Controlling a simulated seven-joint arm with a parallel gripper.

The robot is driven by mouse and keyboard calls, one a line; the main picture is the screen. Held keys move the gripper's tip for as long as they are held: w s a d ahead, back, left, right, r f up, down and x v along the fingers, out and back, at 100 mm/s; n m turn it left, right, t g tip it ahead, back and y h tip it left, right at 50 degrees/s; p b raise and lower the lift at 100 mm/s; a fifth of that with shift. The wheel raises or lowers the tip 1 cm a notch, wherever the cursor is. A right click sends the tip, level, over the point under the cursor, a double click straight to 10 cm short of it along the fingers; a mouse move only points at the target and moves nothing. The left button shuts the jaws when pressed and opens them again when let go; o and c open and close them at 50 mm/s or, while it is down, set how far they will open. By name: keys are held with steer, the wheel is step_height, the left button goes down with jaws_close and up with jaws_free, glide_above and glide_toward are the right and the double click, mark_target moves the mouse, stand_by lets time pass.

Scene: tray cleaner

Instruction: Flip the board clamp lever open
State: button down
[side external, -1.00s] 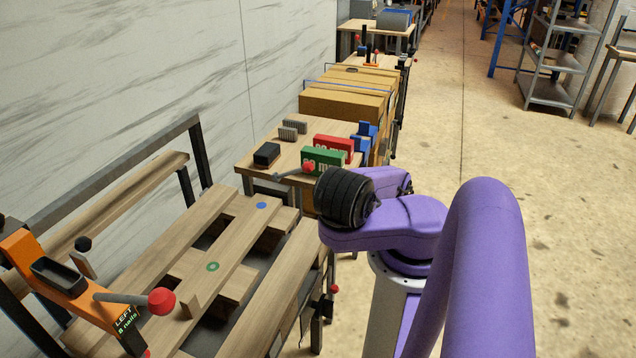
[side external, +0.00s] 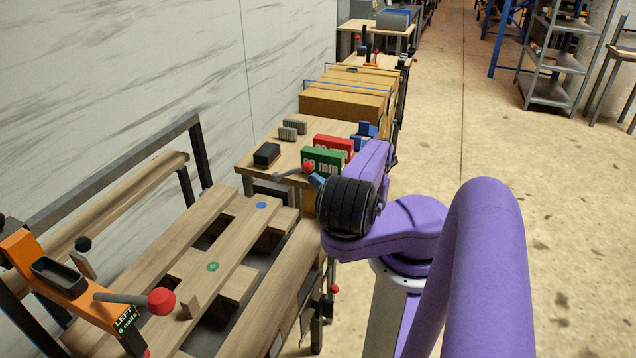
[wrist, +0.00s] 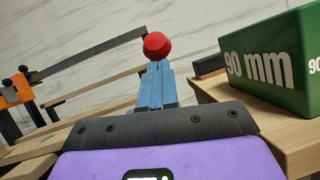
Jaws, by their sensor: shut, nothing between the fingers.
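A lever with a red ball knob (side external: 308,168) and a grey rod (side external: 288,175) stands at the near edge of the back table, in front of the green box. The red knob (wrist: 157,45) shows just beyond my fingertips in the wrist view, with its rod hidden. My gripper (side external: 317,181) has blue fingers, held together and empty, right beside that knob. The gripper (wrist: 157,68) also shows in the wrist view. I cannot tell whether the fingers touch the knob. A second red-knobbed lever (side external: 160,301) sticks out of an orange clamp (side external: 65,285) marked LEFT.
A green box (side external: 322,160) and a red box (side external: 334,146) stand on the back table (side external: 258,180), with a black block (side external: 266,154) to their left. A slatted wooden pallet (side external: 185,235) fills the near left. Open floor lies to the right.

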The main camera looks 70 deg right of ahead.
mark_target(309, 165)
steer(key=shift+r, duration=0.15)
stand_by(0.3)
steer(key=shift+w+r+n+g+y, duration=0.2)
steer(key=shift+w+r+g, duration=0.1)
steer(key=shift+r+g, duration=0.6)
steer(key=shift+w+r+n+g+y, duration=0.2)
steer(key=shift+w+r+g, duration=0.15)
steer(key=shift+r+g, duration=0.55)
steer(key=shift+w+r+n+g+y, duration=0.1)
steer(key=shift+w+r+g+y, duration=0.15)
steer(key=shift+r+g, duration=0.65)
steer(key=shift+w+r+g, duration=0.8)
steer(key=shift+g, duration=0.3)
steer(key=shift+w+r+g, duration=0.7)
steer(key=shift+w+g, duration=0.05)
steer(key=shift+g, duration=0.15)
steer(key=shift+w+r+n+g+y, duration=0.15)
steer(key=shift+w+r+g, duration=0.3)
steer(key=shift+w+g, duration=0.35)
steer(key=shift+w+r+n+g, duration=0.1)
steer(key=shift+w+r+g, duration=0.35)
steer(key=shift+w+g, duration=0.3)
steer(key=shift+w+r+n+g+y, duration=0.15)
steer(key=shift+w+r+g, duration=0.3)
steer(key=shift+w+g, duration=0.3)
steer(key=shift+w, duration=0.2)
